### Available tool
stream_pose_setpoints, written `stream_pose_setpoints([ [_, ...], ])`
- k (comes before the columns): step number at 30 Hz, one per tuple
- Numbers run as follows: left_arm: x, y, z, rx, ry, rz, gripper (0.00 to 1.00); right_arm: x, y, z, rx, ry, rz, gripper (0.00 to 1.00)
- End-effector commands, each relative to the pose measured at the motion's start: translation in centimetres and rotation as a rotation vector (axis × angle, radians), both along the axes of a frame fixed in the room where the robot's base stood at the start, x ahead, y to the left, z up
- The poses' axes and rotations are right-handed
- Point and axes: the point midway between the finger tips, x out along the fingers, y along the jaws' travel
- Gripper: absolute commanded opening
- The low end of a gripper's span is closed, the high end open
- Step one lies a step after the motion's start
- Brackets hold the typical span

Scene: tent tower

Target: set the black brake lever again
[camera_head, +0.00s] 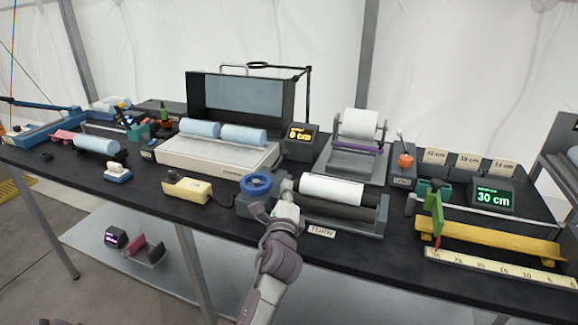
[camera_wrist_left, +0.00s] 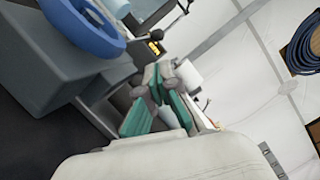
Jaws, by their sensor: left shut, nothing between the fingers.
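The roller stand (camera_head: 340,212) on the table holds a white roll (camera_head: 331,190) above dark rollers. A blue handwheel (camera_head: 257,184) is at its left end, and it also shows in the wrist view (camera_wrist_left: 88,27) beside a grey housing (camera_wrist_left: 45,78). My left gripper (camera_head: 287,187) is just right of the handwheel, at the stand's left end. Its teal-padded fingers (camera_wrist_left: 160,88) are shut and empty. My right gripper is not in view.
A TURN label (camera_head: 321,232) lies in front of the stand. A yellow box (camera_head: 186,188) with a cable is to the left. A 30 cm display (camera_head: 491,197) and a yellow beam (camera_head: 488,239) stand to the right. A light machine with blue rolls (camera_head: 215,160) is behind.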

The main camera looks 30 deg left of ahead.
Motion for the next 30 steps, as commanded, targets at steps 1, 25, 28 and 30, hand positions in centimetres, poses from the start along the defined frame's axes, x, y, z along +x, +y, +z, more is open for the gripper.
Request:
stream_pose_setpoints([
  [1,0.2,0.1,0.1,0.001,-0.001,0.001,0.0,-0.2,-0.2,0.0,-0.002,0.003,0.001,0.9],
  [25,8.5,5.0,1.3,0.0,0.0,0.001,0.0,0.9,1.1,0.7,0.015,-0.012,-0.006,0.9],
  [28,8.5,5.0,1.3,0.0,0.0,0.001,0.0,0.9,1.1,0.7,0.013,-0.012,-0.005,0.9],
  [30,8.5,5.0,1.3,0.0,0.0,0.001,0.0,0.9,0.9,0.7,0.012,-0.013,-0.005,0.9],
])
